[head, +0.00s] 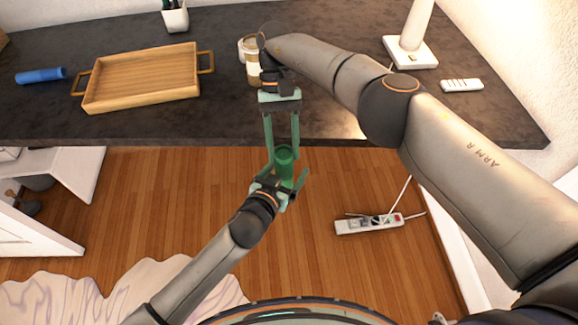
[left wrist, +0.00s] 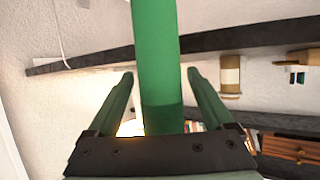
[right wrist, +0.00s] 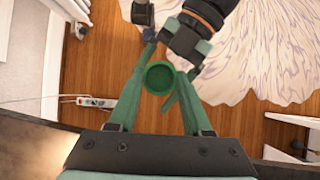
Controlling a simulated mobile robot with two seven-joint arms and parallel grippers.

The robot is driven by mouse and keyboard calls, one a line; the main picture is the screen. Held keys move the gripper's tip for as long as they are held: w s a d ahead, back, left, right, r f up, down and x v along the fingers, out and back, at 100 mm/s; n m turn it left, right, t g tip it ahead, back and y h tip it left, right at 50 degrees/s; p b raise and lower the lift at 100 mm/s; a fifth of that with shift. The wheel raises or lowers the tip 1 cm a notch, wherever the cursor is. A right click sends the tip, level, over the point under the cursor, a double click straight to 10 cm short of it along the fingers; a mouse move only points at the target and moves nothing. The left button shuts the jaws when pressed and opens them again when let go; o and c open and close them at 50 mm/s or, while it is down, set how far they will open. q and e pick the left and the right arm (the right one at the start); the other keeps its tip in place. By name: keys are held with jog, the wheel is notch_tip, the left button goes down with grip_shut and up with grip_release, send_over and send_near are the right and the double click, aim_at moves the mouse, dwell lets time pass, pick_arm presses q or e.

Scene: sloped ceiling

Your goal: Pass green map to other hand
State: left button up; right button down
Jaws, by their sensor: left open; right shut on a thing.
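The green map (head: 284,163) is a rolled green tube, held upright in front of the desk, above the floor. My right gripper (head: 282,146) reaches down from the desk side and is shut on its upper part. In the right wrist view the map (right wrist: 159,79) shows its round end between the fingers. My left gripper (head: 287,177) comes up from below, open, with a finger on each side of the tube's lower part. In the left wrist view the map (left wrist: 159,65) stands between the open fingers (left wrist: 160,76), with gaps beside it.
The dark desk (head: 200,123) holds a wooden tray (head: 145,80), a blue roll (head: 41,76), cups (head: 252,68), a pen holder (head: 175,17), a lamp base (head: 411,54) and a white remote-like object (head: 461,85). A power strip (head: 368,224) lies on the floor, right.

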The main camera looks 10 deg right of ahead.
pick_arm(q)
jog(key=shift+w+d+f, duration=0.25)
jog(key=shift+w+d, duration=0.05)
jog(key=shift+w, duration=0.2)
jog(key=c, duration=1.4)
grip_shut()
pick_arm(e)
jog(key=shift+c, duration=1.3)
grip_release()
jog(key=shift+r, duration=0.1)
